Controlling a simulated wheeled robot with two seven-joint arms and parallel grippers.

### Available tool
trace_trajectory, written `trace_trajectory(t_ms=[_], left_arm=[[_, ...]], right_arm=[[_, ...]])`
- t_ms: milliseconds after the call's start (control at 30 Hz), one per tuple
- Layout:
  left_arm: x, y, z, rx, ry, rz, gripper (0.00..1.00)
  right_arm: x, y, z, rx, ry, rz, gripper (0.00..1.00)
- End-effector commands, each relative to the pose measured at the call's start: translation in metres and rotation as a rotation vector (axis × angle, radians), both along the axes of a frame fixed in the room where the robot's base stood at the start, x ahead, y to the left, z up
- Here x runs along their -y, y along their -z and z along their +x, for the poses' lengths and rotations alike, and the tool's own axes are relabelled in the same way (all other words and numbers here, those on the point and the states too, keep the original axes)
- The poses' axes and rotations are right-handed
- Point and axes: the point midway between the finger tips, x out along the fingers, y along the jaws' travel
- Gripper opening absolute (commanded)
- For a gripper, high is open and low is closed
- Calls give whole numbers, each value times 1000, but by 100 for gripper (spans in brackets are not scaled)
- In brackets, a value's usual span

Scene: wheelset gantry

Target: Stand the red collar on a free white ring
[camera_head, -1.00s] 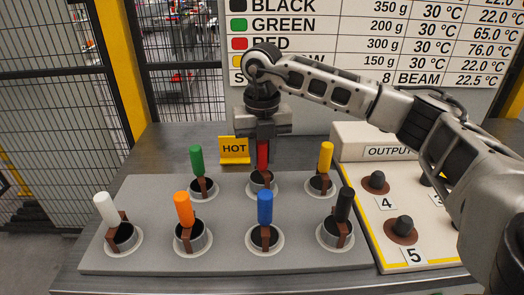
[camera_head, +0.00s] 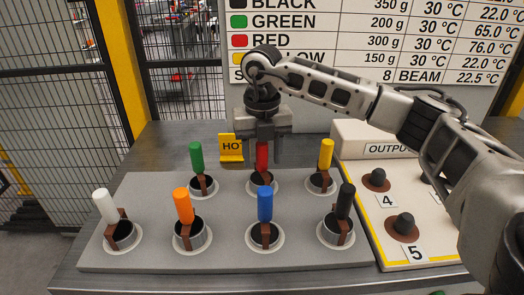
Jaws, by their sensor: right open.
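The red collar has an upright red handle (camera_head: 262,154) and stands on a white ring (camera_head: 263,191) in the middle of the back row. My right gripper (camera_head: 262,143) points down over it, its jaws open on either side of the handle's upper part. The collar's dark round base is partly seen below. The other white rings that I see each bear a collar: green (camera_head: 196,157) and yellow (camera_head: 326,154) in the back row, white (camera_head: 106,207), orange (camera_head: 183,206), blue (camera_head: 265,203) and black (camera_head: 345,201) in the front row. My left gripper is out of view.
At the right, the OUTPUT panel (camera_head: 393,252) carries dark knobs marked 4 and 5. A mesh fence is behind at left.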

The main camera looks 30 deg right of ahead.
Motion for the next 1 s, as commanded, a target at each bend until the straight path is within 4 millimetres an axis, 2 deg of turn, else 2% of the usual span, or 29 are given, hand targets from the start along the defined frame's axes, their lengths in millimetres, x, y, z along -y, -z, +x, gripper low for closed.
trace_trajectory(t_ms=[167,367,633,700,833,1000], left_arm=[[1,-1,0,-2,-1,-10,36],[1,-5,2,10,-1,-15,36],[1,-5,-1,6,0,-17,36],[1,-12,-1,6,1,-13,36],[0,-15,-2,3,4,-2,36],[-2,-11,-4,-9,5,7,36]], right_arm=[[0,-1,0,0,0,0,49],[-1,-42,1,7,0,2,49],[0,-110,1,7,1,1,49],[0,-128,1,7,1,-1,49],[0,-148,0,5,1,0,49],[0,-159,0,4,1,1,49]])
